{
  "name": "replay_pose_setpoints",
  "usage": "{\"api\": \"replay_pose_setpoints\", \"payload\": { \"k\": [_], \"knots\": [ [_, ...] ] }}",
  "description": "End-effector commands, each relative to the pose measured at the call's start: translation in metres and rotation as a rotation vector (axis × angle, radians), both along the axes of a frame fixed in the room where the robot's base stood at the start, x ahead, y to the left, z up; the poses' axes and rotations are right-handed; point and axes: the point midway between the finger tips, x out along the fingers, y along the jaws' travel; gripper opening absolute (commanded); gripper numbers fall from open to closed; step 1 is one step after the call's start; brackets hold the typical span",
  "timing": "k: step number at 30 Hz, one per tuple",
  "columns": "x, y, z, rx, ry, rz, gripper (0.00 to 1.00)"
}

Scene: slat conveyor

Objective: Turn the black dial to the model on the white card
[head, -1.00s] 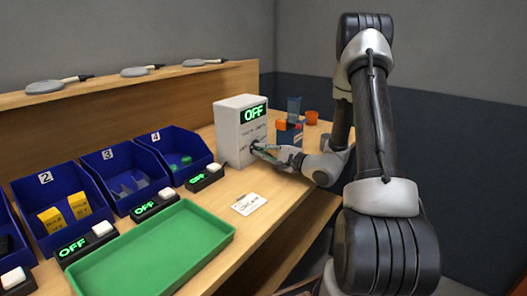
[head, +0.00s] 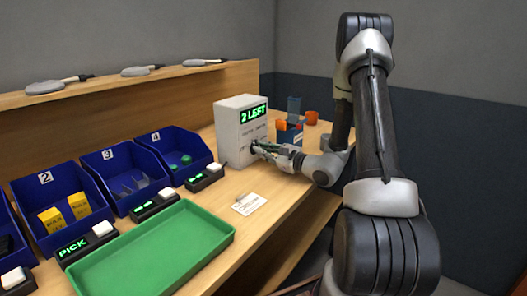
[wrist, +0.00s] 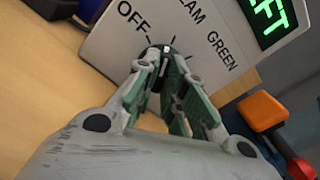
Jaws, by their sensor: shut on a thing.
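The black dial (wrist: 157,52) is on the front of a white box (head: 229,131), between my gripper's fingers in the wrist view. My gripper (wrist: 163,65) is shut on the dial. The labels OFF, one ending in EAM, and GREEN are printed around the dial; the fingers hide part of the face. The box's display (head: 253,113) reads "2 LEFT" in green in the head view. The white card (head: 249,204) lies flat on the bench in front of the box; its printing is too small to read surely.
A green tray (head: 160,250) lies at the bench front. Blue numbered bins (head: 126,187) stand behind it, with small displays and white buttons before them; one display (head: 74,247) reads "PICK".

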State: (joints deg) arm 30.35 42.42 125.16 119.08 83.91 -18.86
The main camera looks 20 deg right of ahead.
Motion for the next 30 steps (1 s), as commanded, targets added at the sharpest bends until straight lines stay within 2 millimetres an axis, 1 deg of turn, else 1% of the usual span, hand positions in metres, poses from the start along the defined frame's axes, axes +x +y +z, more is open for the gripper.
{"api": "replay_pose_setpoints", "payload": {
  "k": [9,24,25,27,28,30],
  "knots": [
    [-0.0007,0.0002,-0.0010,0.094,0.057,0.001,0.00],
    [-0.0008,0.0002,-0.0011,0.109,0.066,0.001,0.00],
    [-0.0008,0.0002,-0.0011,0.109,0.066,0.001,0.17],
    [-0.0008,0.0001,-0.0010,0.109,0.065,0.000,0.30],
    [-0.0006,0.0001,-0.0009,0.109,0.065,0.000,0.33],
    [-0.0005,0.0000,-0.0007,0.109,0.065,0.000,0.33]
  ]
}}
